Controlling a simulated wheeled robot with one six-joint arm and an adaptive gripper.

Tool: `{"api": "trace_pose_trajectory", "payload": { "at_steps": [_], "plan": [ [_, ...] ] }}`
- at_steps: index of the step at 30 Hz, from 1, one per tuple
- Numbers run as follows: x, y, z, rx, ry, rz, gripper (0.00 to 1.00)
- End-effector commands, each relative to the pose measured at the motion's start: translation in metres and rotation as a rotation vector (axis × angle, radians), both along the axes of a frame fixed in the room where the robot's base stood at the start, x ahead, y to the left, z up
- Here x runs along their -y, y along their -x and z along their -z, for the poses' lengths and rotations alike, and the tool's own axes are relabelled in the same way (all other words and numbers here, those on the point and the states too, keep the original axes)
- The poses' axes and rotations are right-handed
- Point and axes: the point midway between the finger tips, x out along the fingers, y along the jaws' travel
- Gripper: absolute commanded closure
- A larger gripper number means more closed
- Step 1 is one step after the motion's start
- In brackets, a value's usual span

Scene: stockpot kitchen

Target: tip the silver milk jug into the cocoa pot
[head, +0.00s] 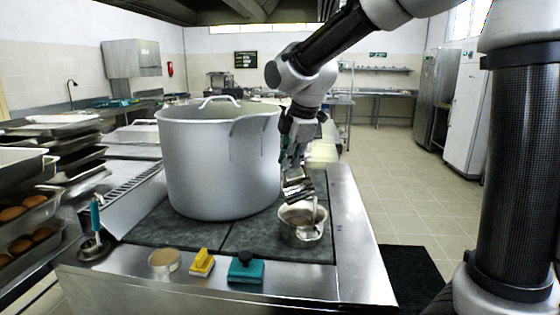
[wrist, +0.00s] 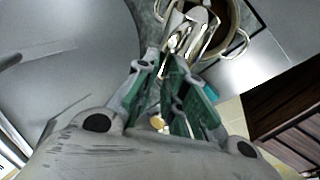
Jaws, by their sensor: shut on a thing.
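The silver milk jug (head: 297,188) is a small shiny metal vessel. My gripper (head: 291,166) is shut on it and holds it tilted just above the cocoa pot (head: 301,237). The cocoa pot is a small silver pot with brown contents, standing on the counter. In the wrist view, my gripper's green-padded fingers (wrist: 172,72) close on the near side of the jug (wrist: 203,30), which covers part of the cocoa pot's opening. The cocoa pot's rim and side handle (wrist: 241,42) show to the right. I cannot tell whether milk is flowing.
A very large grey stockpot (head: 215,165) stands close left of the jug.

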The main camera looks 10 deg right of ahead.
Motion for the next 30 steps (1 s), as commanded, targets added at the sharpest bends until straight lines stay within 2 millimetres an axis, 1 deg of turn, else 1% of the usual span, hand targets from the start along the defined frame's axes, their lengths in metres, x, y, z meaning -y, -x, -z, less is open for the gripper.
{"api": "trace_pose_trajectory", "payload": {
  "at_steps": [1, 6, 22, 30],
  "plan": [
    [0.008, -0.001, 0.000, -0.003, -0.036, 0.009, 1.00],
    [0.025, -0.001, 0.002, -0.005, -0.161, 0.011, 1.00],
    [0.077, -0.003, -0.004, -0.007, -0.518, 0.008, 1.00],
    [0.099, -0.002, 0.000, -0.010, -0.677, 0.004, 1.00]
  ]
}}
